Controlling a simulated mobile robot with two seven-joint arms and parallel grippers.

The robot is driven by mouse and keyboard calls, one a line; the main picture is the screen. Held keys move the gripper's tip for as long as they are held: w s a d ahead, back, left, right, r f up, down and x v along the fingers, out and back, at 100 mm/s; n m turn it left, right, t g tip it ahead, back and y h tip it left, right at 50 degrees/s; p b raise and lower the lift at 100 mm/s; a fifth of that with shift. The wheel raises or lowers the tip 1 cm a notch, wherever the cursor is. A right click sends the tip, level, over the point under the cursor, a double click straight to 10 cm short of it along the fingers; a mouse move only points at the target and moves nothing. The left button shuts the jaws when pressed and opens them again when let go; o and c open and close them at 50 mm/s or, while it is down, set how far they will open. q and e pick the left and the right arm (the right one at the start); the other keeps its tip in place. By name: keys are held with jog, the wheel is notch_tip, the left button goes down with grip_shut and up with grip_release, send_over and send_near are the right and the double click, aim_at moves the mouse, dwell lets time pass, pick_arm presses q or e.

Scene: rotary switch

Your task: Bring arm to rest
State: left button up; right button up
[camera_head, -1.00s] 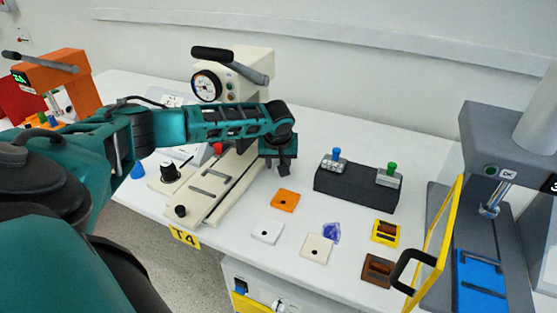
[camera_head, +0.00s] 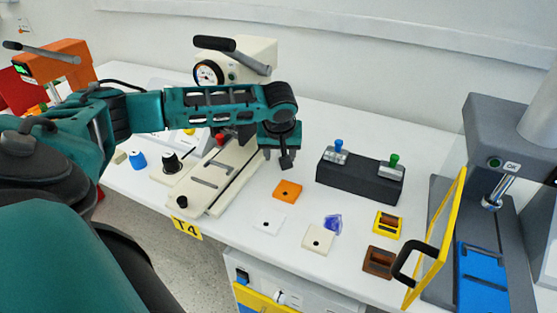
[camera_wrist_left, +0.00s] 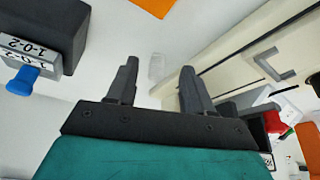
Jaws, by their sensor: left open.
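My left arm reaches in from the left, and my left gripper (camera_head: 287,163) points down above the white table, left of a black block (camera_head: 358,182). The block carries a blue-knobbed switch (camera_head: 338,148) and a green-knobbed switch (camera_head: 395,162). In the left wrist view my gripper (camera_wrist_left: 158,75) is open, with nothing between its fingers. The blue knob (camera_wrist_left: 32,82) shows there at the left, beside labels reading 1-0-2. My right gripper is not in view.
A cream press (camera_head: 232,165) stands just left of my gripper. Orange (camera_head: 288,190) and white (camera_head: 268,222) plates lie in front, with small yellow (camera_head: 388,224) and brown (camera_head: 379,262) parts. A grey press with a yellow-framed guard (camera_head: 437,240) stands at the right.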

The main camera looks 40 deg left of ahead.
pick_arm(q)
jog(key=s+d, duration=0.2)
jog(key=s, duration=0.1)
jog(key=s+d, duration=0.3)
jog(key=shift+s+d, duration=0.1)
jog(key=shift+d, duration=0.05)
jog(key=shift+s, duration=0.1)
